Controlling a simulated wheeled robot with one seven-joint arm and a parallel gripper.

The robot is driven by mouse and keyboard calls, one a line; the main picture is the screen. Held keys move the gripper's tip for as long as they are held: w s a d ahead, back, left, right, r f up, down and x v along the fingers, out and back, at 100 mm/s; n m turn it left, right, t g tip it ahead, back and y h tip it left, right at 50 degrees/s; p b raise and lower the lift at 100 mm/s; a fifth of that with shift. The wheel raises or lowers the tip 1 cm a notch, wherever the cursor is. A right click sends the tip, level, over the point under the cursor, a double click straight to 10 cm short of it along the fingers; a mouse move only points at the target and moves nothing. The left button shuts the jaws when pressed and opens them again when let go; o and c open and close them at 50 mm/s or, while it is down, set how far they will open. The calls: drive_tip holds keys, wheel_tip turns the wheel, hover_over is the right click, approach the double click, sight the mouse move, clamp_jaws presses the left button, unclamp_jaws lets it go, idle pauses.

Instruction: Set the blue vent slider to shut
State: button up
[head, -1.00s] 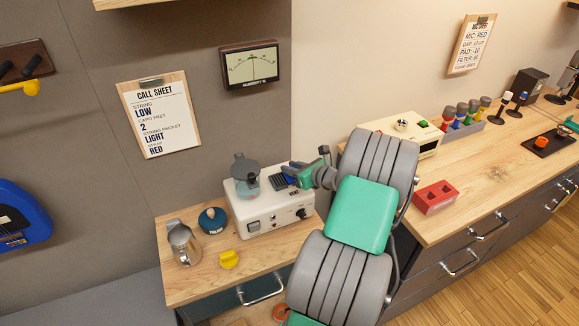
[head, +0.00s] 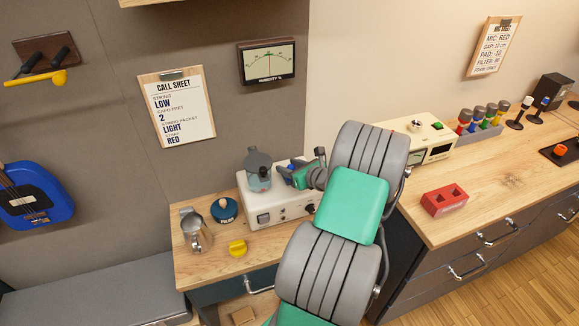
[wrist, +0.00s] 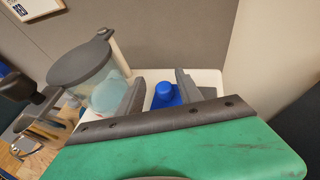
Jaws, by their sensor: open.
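The blue vent slider (wrist: 165,94) shows in the wrist view as a blue knob on a blue base, on top of a white machine (wrist: 208,80). My gripper (wrist: 161,88) is open, with one dark finger on each side of the knob in the picture. I cannot tell whether either finger touches it or how deep they reach. In the head view my gripper (head: 288,175) is over the top of the white machine (head: 282,212), right of its clear tank, and largely hides the slider there.
The grey-lidded tank (wrist: 98,78) stands close left of my gripper. A metal pitcher (head: 195,232), a round blue-topped tin (head: 225,210) and a yellow object (head: 237,248) sit on the wooden top. A wall gauge (head: 267,62) hangs above. A red block (head: 444,200) is on the right counter.

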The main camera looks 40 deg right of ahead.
drive_tip(key=shift+s, duration=0.1)
drive_tip(key=b+v, duration=0.1)
drive_tip(key=v, duration=0.6)
drive_tip(key=shift+s+r, duration=0.15)
drive_tip(key=shift+s, duration=0.2)
